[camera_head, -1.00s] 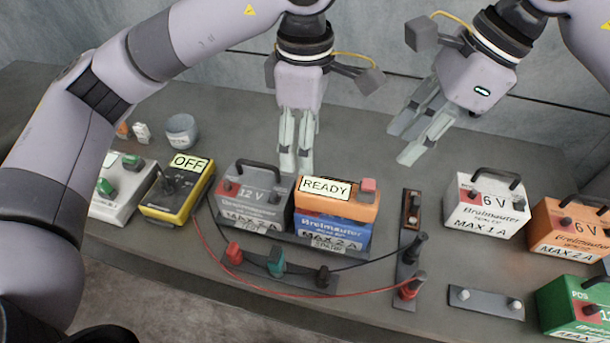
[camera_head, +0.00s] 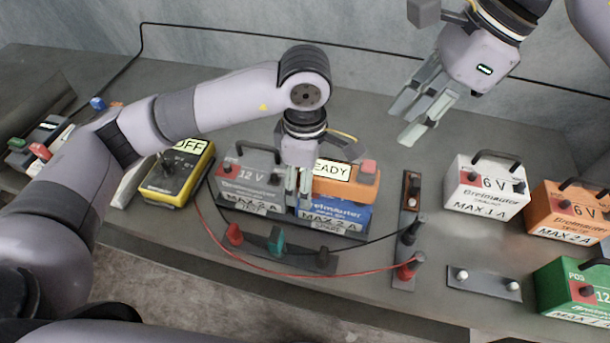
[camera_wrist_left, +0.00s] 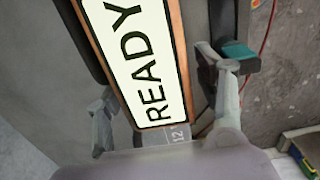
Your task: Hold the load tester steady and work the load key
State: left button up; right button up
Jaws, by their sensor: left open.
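The load tester (camera_head: 345,187) is an orange box with a white READY label, on top of a blue battery at the table's middle. Its red load key (camera_head: 369,167) stands at the right end of its top. My left gripper (camera_head: 298,203) points down at the tester's left end, open. In the left wrist view the READY label (camera_wrist_left: 140,55) lies between the left fingers (camera_wrist_left: 155,88); contact cannot be told. The left gripper hides the label's start in the head view. My right gripper (camera_head: 404,125) is open and empty, above the table behind and right of the tester.
A grey 12 V battery (camera_head: 247,190) stands directly left. A yellow meter (camera_head: 178,180) reading OFF is further left, partly behind my left arm. A terminal strip (camera_head: 275,250) with red and black leads lies in front. White (camera_head: 487,193), orange (camera_head: 570,220) and green batteries (camera_head: 570,295) stand right.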

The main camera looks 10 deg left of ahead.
pick_arm(q)
jog(key=shift+c, duration=0.4)
grip_shut()
dwell(0.4)
pick_arm(e)
jog(key=shift+c, duration=0.3)
grip_shut()
dwell(1.3)
